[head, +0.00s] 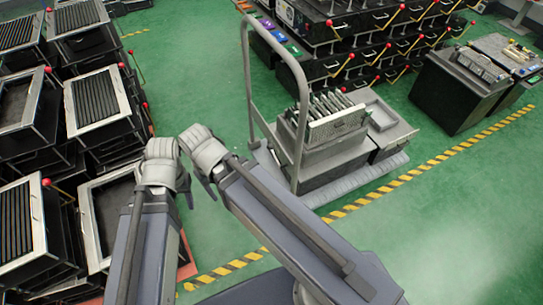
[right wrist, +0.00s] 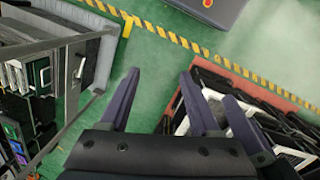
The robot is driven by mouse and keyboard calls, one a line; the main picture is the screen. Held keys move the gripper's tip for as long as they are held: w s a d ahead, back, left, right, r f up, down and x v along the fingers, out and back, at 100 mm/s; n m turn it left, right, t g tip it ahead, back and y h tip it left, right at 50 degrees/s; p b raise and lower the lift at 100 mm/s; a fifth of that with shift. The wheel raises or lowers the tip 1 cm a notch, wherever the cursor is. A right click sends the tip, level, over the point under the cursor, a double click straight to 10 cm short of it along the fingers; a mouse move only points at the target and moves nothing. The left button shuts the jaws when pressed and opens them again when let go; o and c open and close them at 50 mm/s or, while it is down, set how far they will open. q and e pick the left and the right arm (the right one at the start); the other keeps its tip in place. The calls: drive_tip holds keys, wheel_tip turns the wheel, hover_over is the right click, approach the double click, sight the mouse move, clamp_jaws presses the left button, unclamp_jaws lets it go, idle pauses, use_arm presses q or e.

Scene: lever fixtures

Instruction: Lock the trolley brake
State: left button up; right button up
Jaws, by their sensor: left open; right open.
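The trolley (head: 352,178) stands in the middle of the head view, with a tall grey tube handle (head: 246,75) on its left side and a metal rack and boxes on its deck. In the right wrist view its pale deck edge (right wrist: 102,50) shows at upper left. I cannot make out a brake lever. My left gripper (head: 180,190) is open, left of the trolley and apart from it, partly hidden by its own arm. My right gripper (head: 212,183) is open just left of the handle; its two spread, empty fingers show in the right wrist view (right wrist: 160,76).
Stacked black racks (head: 98,98) with red-knobbed levers crowd the left. Black drawer units (head: 360,45) stand behind the trolley, and a black cabinet (head: 455,92) is at right. A yellow-black floor stripe (head: 400,182) runs in front of the trolley. Green floor at lower right is clear.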

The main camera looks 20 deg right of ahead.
drive_tip(key=shift+w+f+b, duration=0.15)
drive_tip(key=shift+f+b, duration=0.15)
drive_tip(key=shift+f, duration=0.05)
drive_tip(key=shift+c, duration=0.7)
drive_tip(key=w+d+f+n+h+b, duration=0.1)
drive_tip(key=w+f+b, duration=0.2)
drive_tip(key=f+b, duration=0.1)
drive_tip(key=w+d+f+n+t+h+b, duration=0.1)
drive_tip(key=w+d+f+b, duration=0.1)
drive_tip(key=w+f+b, duration=0.1)
drive_tip(key=w+d+f+h+b, duration=0.1)
drive_tip(key=w+d+f+b, duration=0.1)
drive_tip(key=f+b, duration=0.3)
drive_tip(key=shift+w+f+n+b, duration=0.25)
drive_tip(key=shift+w+n+b, duration=0.15)
drive_tip(key=shift+w+b, duration=0.55)
clamp_jaws()
drive_tip(key=w+d+f+n+t+h+b, duration=0.1)
drive_tip(key=w+d+f+n+h+b, duration=0.3)
drive_tip(key=w+f+b, duration=0.7)
drive_tip(key=w+d+f+n+t+h+b, duration=0.2)
drive_tip(key=w+d+f+b, duration=0.6)
drive_tip(key=b, duration=1.3)
wheel_tip(320, 180, down, 3)
drive_tip(key=w+n+h, duration=0.2)
drive_tip(key=w, duration=0.1)
drive_tip(key=shift+d+b, duration=0.4)
drive_tip(key=shift+r, duration=0.15)
